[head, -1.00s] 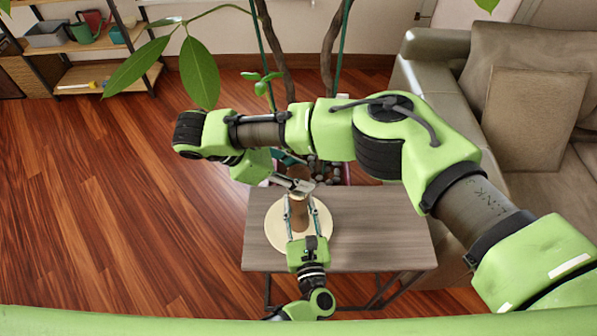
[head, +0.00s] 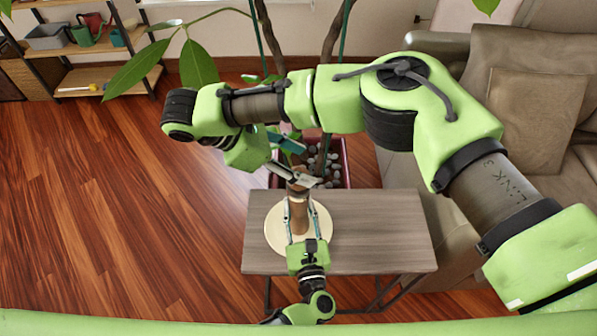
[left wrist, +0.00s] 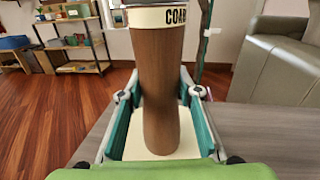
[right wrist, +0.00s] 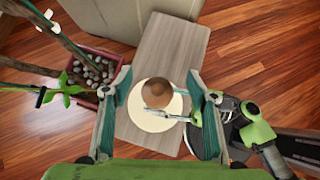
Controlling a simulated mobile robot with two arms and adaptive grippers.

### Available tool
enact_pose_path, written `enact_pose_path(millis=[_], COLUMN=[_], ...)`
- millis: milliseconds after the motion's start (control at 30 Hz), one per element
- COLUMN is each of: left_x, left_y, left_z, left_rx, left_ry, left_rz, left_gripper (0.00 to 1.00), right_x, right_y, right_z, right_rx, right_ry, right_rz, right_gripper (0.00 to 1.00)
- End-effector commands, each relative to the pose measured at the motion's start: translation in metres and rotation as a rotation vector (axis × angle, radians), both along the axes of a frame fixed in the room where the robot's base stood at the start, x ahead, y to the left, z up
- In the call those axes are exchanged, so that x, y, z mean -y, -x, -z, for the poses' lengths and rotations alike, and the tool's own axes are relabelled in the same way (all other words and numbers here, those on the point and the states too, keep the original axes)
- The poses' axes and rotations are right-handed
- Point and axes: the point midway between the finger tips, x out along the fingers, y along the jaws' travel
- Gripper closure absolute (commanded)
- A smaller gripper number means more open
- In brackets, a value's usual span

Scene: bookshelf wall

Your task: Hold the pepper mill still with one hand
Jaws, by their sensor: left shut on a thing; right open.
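The pepper mill (head: 298,213) is a brown wooden cylinder standing upright on a round cream board (head: 273,228). In the left wrist view the mill (left wrist: 161,90) has a cream band with partly cut-off lettering near its top. My left gripper (head: 301,232) is shut on the mill's body from the near side, one finger on each side. My right gripper (head: 296,172) is open above the mill. In the right wrist view the mill's round brown top (right wrist: 157,92) shows between the spread fingers, apart from them and farther down.
The board lies on a grey wooden table (head: 380,230) with free room to its right. A dark red planter with pebbles (head: 325,165) and plant stems stands behind the table. A sofa (head: 535,115) is at right, a shelf (head: 95,75) at back left.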

Motion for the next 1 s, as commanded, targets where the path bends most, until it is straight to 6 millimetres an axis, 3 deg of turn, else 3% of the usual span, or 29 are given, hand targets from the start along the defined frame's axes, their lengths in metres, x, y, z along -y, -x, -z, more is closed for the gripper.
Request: enact_pose_path(millis=[133,333,1000], left_x=[-0.002,-0.002,-0.002], left_y=[0.002,0.002,0.002], left_z=[0.006,0.006,0.006], left_rx=[-0.012,-0.012,-0.012], left_ry=[-0.001,-0.001,-0.001], left_rz=[-0.001,-0.001,-0.002], left_gripper=[0.97,0.97,0.97], right_x=[0.0,0.0,0.0], right_y=[0.0,0.001,0.002], right_z=[-0.027,-0.045,-0.042], right_rx=[0.005,0.001,-0.029], right_ry=[0.001,0.0,-0.028], right_rz=[0.0,0.001,0.001], right_gripper=[0.47,0.47,0.47])
